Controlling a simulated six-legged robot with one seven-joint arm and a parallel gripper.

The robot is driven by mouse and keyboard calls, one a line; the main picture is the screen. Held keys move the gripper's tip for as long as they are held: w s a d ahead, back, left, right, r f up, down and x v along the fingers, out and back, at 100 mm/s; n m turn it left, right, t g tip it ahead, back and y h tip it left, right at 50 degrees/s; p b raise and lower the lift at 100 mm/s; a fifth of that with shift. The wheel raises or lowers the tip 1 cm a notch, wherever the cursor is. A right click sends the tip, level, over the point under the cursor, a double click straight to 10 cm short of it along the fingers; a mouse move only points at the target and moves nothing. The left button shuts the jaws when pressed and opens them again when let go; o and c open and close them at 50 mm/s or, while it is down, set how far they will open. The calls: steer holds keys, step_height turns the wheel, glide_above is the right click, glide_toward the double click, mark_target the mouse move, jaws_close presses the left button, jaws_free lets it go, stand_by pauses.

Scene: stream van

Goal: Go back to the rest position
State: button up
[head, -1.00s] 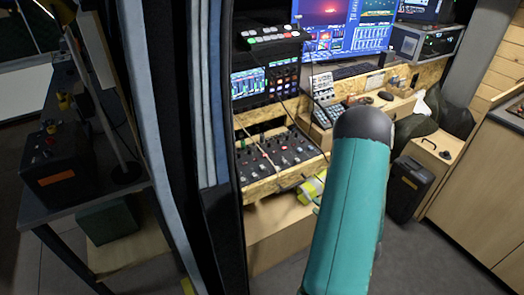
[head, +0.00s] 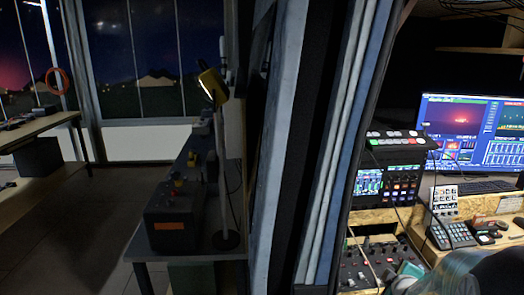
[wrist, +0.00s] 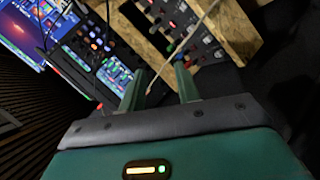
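My gripper (wrist: 158,80) shows in the wrist view with its two green fingers apart, and nothing is held between them. In the wrist view the mixer panel with knobs (wrist: 180,28) and the lit control panel (wrist: 112,72) lie beyond the fingers. In the head view only a teal and dark part of my arm shows at the bottom right corner; my gripper is hidden there.
A dark door frame with grey-blue strips (head: 340,140) stands between the two spaces. On the right are the mixer (head: 372,262), a control deck (head: 392,180), a phone (head: 450,234) and a monitor (head: 470,135). On the left, a lamp (head: 212,85) stands on a table; open floor (head: 70,240) lies beside it.

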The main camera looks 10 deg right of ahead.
steer(key=s+a+r+m+g+y, duration=0.1)
steer(key=s+a+r+m, duration=0.2)
steer(key=s+a, duration=0.3)
steer(key=s+a+r+m+g+y, duration=0.2)
steer(key=s+a+r, duration=0.3)
steer(key=a, duration=0.7)
steer(key=s+a+r+m+g+y, duration=0.1)
steer(key=s+a+r+m+g, duration=0.1)
steer(key=s+a, duration=0.4)
step_height(320, 180, up, 2)
steer(key=a+m, duration=0.1)
steer(key=a, duration=0.1)
steer(key=shift+s+a+m, duration=0.3)
steer(key=shift+a+m, duration=0.1)
